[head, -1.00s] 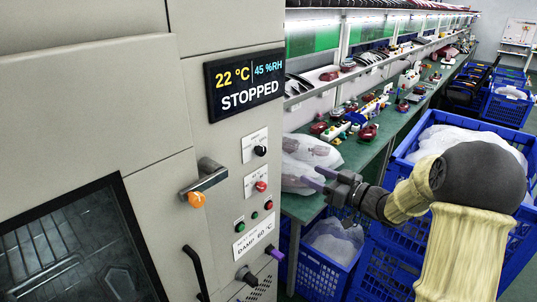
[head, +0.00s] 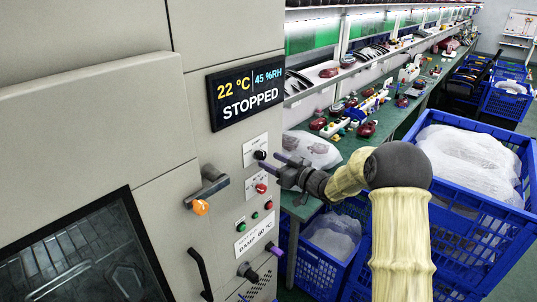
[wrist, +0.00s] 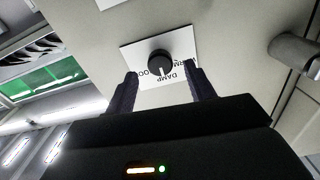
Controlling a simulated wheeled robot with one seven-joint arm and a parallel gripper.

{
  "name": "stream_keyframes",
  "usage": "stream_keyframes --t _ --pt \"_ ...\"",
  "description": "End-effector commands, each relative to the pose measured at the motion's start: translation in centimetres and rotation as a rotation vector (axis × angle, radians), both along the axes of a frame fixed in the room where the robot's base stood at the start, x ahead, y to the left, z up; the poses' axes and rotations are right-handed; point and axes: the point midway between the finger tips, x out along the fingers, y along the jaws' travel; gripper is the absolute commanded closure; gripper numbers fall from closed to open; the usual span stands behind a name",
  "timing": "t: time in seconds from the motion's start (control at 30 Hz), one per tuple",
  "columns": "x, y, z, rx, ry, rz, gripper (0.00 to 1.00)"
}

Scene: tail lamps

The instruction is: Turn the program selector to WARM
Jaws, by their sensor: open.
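The program selector is a round black knob (head: 260,155) on a white label plate (head: 250,147) on the machine's front panel, below the display. In the wrist view the knob (wrist: 159,60) shows a white pointer mark on its lower side, toward the picture's bottom. The plate (wrist: 184,47) carries upside-down lettering: DAMP is readable, and other words are partly hidden by the knob. My gripper (head: 272,161) is open close in front of the panel. In the wrist view its two dark fingers (wrist: 161,90) stand either side of and below the knob, apart from it.
A display (head: 246,91) reads STOPPED, 22 °C, 45 %RH. A door handle with an orange tip (head: 207,185) juts out left of the knob. Red button (head: 261,188) sits below it. A workbench (head: 345,145) and blue crates (head: 480,215) stand to the right.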

Motion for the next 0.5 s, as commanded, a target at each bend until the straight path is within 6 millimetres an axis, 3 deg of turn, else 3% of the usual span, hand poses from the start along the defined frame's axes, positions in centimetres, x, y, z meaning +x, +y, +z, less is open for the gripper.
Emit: stream_keyframes --t 0.2,0.5 --pt "1.4 1.7 0.1 0.000 0.000 0.000 0.46" --pt "1.5 1.8 0.0 0.000 0.000 -0.001 0.48"
